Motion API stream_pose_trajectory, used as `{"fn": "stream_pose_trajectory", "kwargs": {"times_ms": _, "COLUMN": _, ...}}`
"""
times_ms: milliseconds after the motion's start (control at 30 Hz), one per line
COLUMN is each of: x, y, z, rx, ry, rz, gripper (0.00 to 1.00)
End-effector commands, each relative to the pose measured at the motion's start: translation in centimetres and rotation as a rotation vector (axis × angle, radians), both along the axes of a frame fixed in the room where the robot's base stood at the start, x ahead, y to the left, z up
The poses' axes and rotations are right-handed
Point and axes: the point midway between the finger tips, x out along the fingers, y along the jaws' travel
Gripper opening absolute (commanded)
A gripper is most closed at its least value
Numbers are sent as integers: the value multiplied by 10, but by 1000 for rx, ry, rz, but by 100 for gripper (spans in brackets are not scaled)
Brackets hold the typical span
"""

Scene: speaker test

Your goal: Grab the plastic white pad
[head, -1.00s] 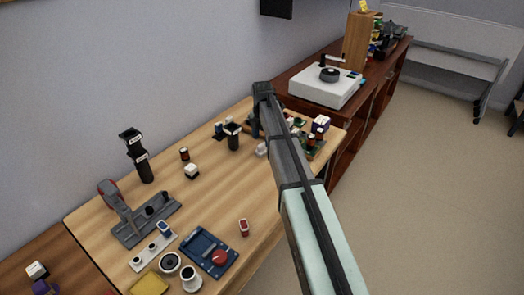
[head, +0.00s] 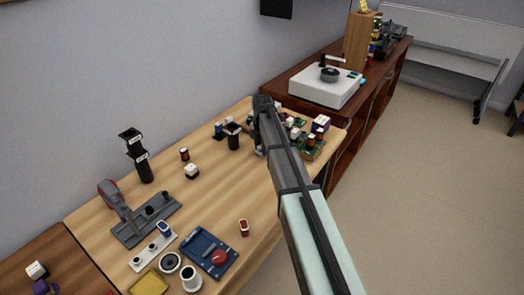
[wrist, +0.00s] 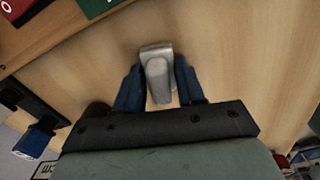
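In the wrist view a small whitish-grey plastic piece (wrist: 157,52), apparently the white pad, lies over the wooden table. My gripper (wrist: 157,66) has its two blue fingers on either side of the piece. The fingers are apart, with narrow gaps beside the piece, and I see no clear grip on it. In the head view my gripper (head: 256,136) is low at the table's far right part, and its own arm hides most of the fingers. The white piece is hidden there.
The wooden table (head: 215,190) has clear room in its middle. A black cup (head: 233,136) stands just left of my gripper. A green board with several small parts (head: 311,146) lies to the right. A white turntable-like box (head: 325,87) stands on the cabinet behind.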

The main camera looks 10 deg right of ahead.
Motion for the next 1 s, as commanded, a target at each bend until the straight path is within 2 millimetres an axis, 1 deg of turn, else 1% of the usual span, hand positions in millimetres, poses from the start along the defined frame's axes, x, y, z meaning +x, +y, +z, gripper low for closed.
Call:
{"fn": "stream_pose_trajectory", "kwargs": {"times_ms": 33, "x": 0, "y": 0, "z": 0, "rx": 0, "ry": 0, "rz": 0, "gripper": 34}}
{"fn": "stream_pose_trajectory", "kwargs": {"times_ms": 67, "x": 0, "y": 0, "z": 0, "rx": 0, "ry": 0, "rz": 0, "gripper": 31}}
{"fn": "stream_pose_trajectory", "kwargs": {"times_ms": 300, "x": 0, "y": 0, "z": 0, "rx": 0, "ry": 0, "rz": 0, "gripper": 8}}
{"fn": "stream_pose_trajectory", "kwargs": {"times_ms": 533, "x": 0, "y": 0, "z": 1, "rx": 0, "ry": 0, "rz": 0, "gripper": 7}}
{"fn": "stream_pose_trajectory", "kwargs": {"times_ms": 667, "x": 0, "y": 0, "z": 8, "rx": 0, "ry": -1, "rz": 0, "gripper": 7}}
{"fn": "stream_pose_trajectory", "kwargs": {"times_ms": 767, "x": 0, "y": 0, "z": 21, "rx": 0, "ry": -1, "rz": 0, "gripper": 7}}
{"fn": "stream_pose_trajectory", "kwargs": {"times_ms": 1000, "x": 1, "y": 0, "z": 62, "rx": 0, "ry": -2, "rz": 0, "gripper": 7}}
